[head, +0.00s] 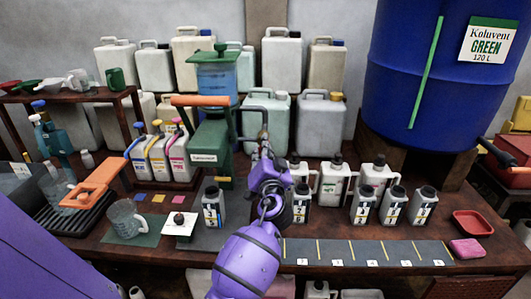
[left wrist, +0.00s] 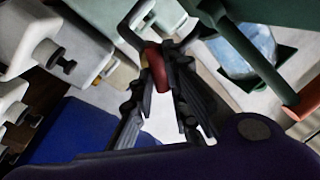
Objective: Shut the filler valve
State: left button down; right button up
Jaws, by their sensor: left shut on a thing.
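The green filler (head: 211,150) stands at the back middle of the bench, with a clear tank of blue liquid (head: 218,75) on top and an orange bar across it. A bent grey pipe (head: 255,108) comes out on its right side. My left gripper (head: 264,158) is in front of this pipe. In the left wrist view my left gripper (left wrist: 160,85) is shut on a small red handle (left wrist: 156,66), which appears to be the filler valve. A dark bent pipe (left wrist: 128,30) is beside it. In the head view my gripper hides the handle, so its angle cannot be told there.
Several white bottles with dark caps (head: 365,190) stand close to the right of my gripper. Large canisters (head: 320,122) line the back. A blue drum (head: 430,70) stands at right. A clear jug (head: 125,218) and a numbered strip (head: 345,250) lie toward the front.

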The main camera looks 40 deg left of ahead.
pick_arm(q)
jog(key=m+t, duration=0.1)
jog(key=m, duration=0.3)
jog(key=m+t+h, duration=0.1)
jog(key=m, duration=0.8)
jog(key=shift+f+t+h, duration=0.4)
pick_arm(e)
jog(key=shift+s+d+f, duration=0.1)
jog(key=shift+s+f, duration=0.05)
jog(key=shift+s, duration=0.05)
pick_arm(q)
jog(key=c, duration=1.7)
grip_release()
pick_arm(e)
jog(key=shift+s, duration=0.1)
